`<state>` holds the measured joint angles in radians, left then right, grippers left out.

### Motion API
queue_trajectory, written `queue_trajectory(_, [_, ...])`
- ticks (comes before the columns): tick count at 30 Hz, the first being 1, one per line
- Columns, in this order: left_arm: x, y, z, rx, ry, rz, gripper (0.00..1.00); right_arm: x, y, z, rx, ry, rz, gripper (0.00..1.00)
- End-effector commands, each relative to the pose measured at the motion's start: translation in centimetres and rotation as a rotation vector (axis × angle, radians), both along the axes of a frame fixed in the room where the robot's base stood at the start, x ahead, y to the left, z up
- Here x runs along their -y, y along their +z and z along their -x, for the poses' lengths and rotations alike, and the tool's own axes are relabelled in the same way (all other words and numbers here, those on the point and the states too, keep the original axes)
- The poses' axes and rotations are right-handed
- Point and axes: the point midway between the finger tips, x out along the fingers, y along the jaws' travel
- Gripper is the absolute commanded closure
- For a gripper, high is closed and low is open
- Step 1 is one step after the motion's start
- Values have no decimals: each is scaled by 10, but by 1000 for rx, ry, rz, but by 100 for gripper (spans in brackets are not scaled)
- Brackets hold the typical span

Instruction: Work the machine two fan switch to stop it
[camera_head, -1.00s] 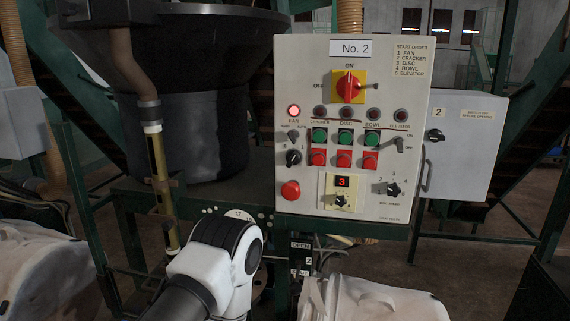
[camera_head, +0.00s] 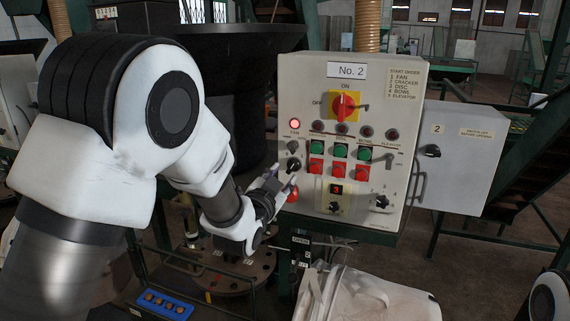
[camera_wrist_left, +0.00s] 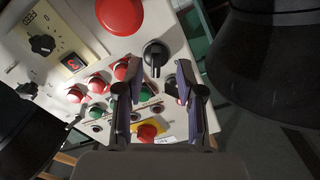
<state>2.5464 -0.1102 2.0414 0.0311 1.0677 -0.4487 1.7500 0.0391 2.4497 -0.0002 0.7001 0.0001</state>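The grey No. 2 panel (camera_head: 400,130) faces me in the head view. Its FAN lamp (camera_head: 295,123) glows red at the left, with a small switch below it. Under that is a black rotary knob (camera_head: 294,164), which appears large in the left wrist view (camera_wrist_left: 154,55). I cannot tell which of these two is the fan switch. My left gripper (camera_head: 277,183) is just in front of the panel's lower left. In the left wrist view its fingers (camera_wrist_left: 157,78) are apart and empty, with the knob beyond and between their tips. My right gripper is out of view.
A red button (camera_head: 291,193) is close to my left gripper. Green buttons (camera_head: 341,151) and red buttons (camera_head: 340,168) sit to the right. A grey box (camera_head: 460,165) adjoins the panel. A white bag (camera_head: 370,297) stands below, and a dark hopper (camera_head: 235,105) stands at left.

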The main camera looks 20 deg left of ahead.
Motion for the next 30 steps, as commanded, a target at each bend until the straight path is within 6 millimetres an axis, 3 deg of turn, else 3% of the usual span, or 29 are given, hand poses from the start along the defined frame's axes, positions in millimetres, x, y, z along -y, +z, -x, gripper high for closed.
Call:
queue_trajectory(1, [0, 5, -10, -1, 0, 1, 62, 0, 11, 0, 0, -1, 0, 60])
queue_trajectory(6, [1, 2, -30, -1, 0, 1, 62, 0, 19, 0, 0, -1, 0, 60])
queue_trajectory(13, [1, -1, -32, -1, 0, 1, 62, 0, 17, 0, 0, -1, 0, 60])
queue_trajectory(14, [1, -1, -32, -1, 0, 1, 66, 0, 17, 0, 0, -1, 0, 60])
queue_trajectory(17, [1, -1, -32, -1, 0, 1, 100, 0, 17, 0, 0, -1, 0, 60])
queue_trajectory(30, [1, 0, -32, 3, 0, 27, 100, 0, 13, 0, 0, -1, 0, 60])
